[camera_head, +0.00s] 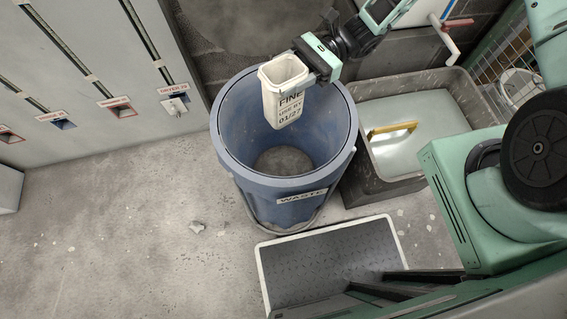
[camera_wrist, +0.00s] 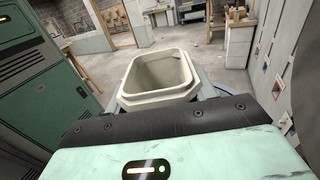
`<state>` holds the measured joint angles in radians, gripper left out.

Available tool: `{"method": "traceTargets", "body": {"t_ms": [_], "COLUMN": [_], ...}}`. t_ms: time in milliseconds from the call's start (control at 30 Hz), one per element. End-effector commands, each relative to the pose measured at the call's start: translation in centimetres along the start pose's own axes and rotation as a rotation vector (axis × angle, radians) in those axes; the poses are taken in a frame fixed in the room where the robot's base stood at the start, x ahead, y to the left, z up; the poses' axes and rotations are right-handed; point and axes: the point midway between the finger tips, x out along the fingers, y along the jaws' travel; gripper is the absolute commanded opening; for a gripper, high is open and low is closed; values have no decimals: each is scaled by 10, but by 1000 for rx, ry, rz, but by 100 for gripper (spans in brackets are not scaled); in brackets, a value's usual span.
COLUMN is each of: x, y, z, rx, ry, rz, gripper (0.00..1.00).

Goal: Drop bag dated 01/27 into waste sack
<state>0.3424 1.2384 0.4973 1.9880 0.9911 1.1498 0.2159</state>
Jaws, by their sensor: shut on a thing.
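A cream, open-topped container (camera_head: 285,103) printed "FINE", "USE BY" and "01/27" is the thing dated 01/27; it looks like a rigid tub. My gripper (camera_head: 312,68) is shut on its upper right side in the head view. The container hangs roughly upright over the mouth of a blue round bin (camera_head: 236,165) labelled "WASTE". In the wrist view the container's rim (camera_wrist: 128,92) stands just beyond my gripper (camera_wrist: 160,118), and its visible inside looks empty. The fingertips are mostly hidden there. The bin's floor looks bare where it shows.
A grey tub (camera_head: 363,178) with pale contents and a yellow-handled tool (camera_head: 393,128) stands right of the bin. A white-rimmed dark tray (camera_head: 330,265) lies in front. Grey cabinets (camera_head: 80,75) line the left. The floor (camera_head: 140,225) at left is mostly clear, with small debris.

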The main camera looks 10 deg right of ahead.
Motion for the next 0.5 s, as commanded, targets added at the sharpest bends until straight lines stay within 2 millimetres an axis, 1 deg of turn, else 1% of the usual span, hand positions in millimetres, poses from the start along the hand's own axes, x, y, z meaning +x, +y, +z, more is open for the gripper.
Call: {"method": "traceTargets", "body": {"t_ms": [33,200,300,500], "x": [0,0,0,0], "y": [0,0,0,0], "z": [-12,-29,-33,-32], "rx": [0,0,0,0], "ry": [0,0,0,-1], "rz": [0,0,-1,-1], "gripper": [0,0,0,0]}}
